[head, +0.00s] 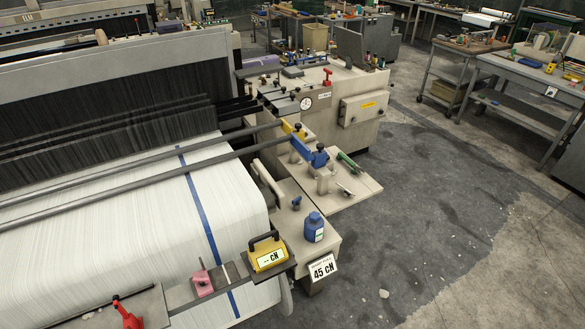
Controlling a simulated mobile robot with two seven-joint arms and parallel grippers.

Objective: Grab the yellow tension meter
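The yellow tension meter (268,254) stands upright near the front right corner of the loom, on a dark narrow rail or shelf. It has a black handle on top and a pale display that reads "CN"; any digits before it are not clear. A pink block-like part (202,283) sits to its left, and a blue bottle (314,227) stands to its right and slightly behind. Neither of my grippers shows in the head view.
The loom (150,230) with white cloth fills the left side. A "45 CN" sign (322,268) is at its front right corner. A shelf (335,185) with tools juts out behind the bottle. The floor (440,220) to the right is clear.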

